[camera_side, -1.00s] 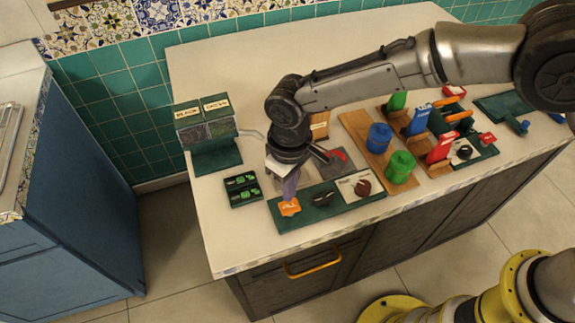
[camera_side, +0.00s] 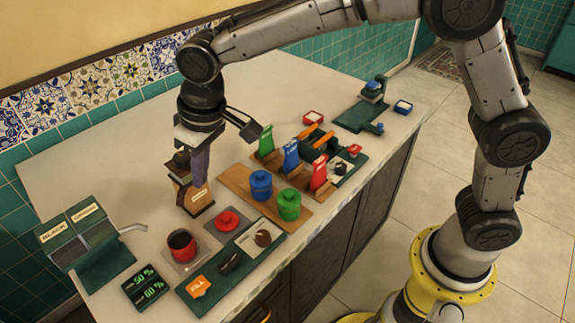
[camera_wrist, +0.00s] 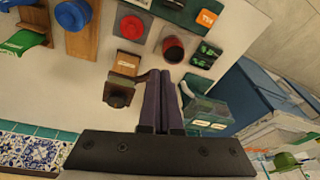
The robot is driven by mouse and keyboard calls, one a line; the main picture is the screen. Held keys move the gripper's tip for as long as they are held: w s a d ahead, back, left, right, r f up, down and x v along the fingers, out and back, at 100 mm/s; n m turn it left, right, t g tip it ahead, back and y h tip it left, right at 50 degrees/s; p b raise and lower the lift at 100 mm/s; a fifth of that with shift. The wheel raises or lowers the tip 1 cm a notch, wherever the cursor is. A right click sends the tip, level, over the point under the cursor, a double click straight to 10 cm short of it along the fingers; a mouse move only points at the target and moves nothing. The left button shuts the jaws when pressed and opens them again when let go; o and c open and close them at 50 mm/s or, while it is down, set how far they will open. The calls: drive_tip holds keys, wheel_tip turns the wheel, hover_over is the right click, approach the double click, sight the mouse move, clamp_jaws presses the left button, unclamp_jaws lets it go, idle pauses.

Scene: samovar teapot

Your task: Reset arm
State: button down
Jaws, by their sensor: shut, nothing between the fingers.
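My gripper (camera_side: 201,178) is shut and empty. It points down above the counter, in front of the wooden box with a dark top (camera_side: 189,196) in the side view. In the wrist view its closed purple fingers (camera_wrist: 164,76) lie between that box (camera_wrist: 122,77) and the green dispenser (camera_wrist: 207,113). A red cup with dark contents (camera_side: 182,246) stands upright on a grey pad, apart from the fingers; it also shows in the wrist view (camera_wrist: 173,48).
The dispenser (camera_side: 86,246) stands at the left with a spout. A display (camera_side: 146,288) reads 50% and 60%. Near the front are an orange FILL tag (camera_side: 197,286) and a red knob (camera_side: 228,221). Blue (camera_side: 261,184) and green (camera_side: 289,204) canisters stand right.

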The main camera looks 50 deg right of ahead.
drive_tip(key=s+d+r+m+t, duration=0.1)
drive_tip(key=s+d+r+m, duration=0.1)
drive_tip(key=s+d+r, duration=0.55)
drive_tip(key=s+d+r+m+t, duration=0.15)
drive_tip(key=d+r, duration=0.35)
drive_tip(key=d, duration=0.6)
drive_tip(key=s+d+f, duration=0.3)
drive_tip(key=s, duration=0.5)
drive_tip(key=s+d+f+h, duration=0.1)
drive_tip(key=s+d+f, duration=0.3)
drive_tip(key=s, duration=0.4)
drive_tip(key=shift+s+d+f+t, duration=0.2)
drive_tip(key=shift+d+t, duration=0.05)
drive_tip(key=shift+t, duration=0.2)
